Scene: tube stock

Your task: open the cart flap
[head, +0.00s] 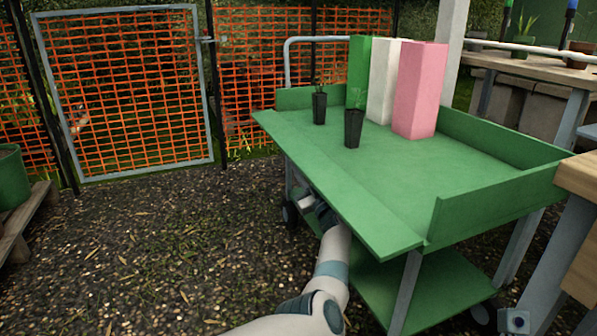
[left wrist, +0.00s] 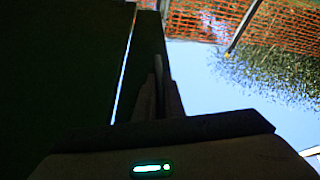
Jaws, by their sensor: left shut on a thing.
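The green cart (head: 465,170) stands right of centre in the head view. Its flap (head: 345,185) runs along the cart's left side and lies outward, about level with the cart top, while the other sides have raised walls. My left arm reaches up from below, and the left gripper (head: 318,205) is at the flap's outer edge, partly hidden under it. In the left wrist view, the gripper's dark fingers (left wrist: 160,90) are close together at the edge of a dark panel, shut on the flap. The exact contact is too dark to see. My right gripper is out of view.
Two dark plant pots (head: 354,128) stand on the cart top near the flap. Green, white and pink blocks (head: 420,90) stand behind them. A wooden bench (head: 580,175) is close on the right. Open gravel (head: 150,250) lies to the left, before an orange mesh gate (head: 130,95).

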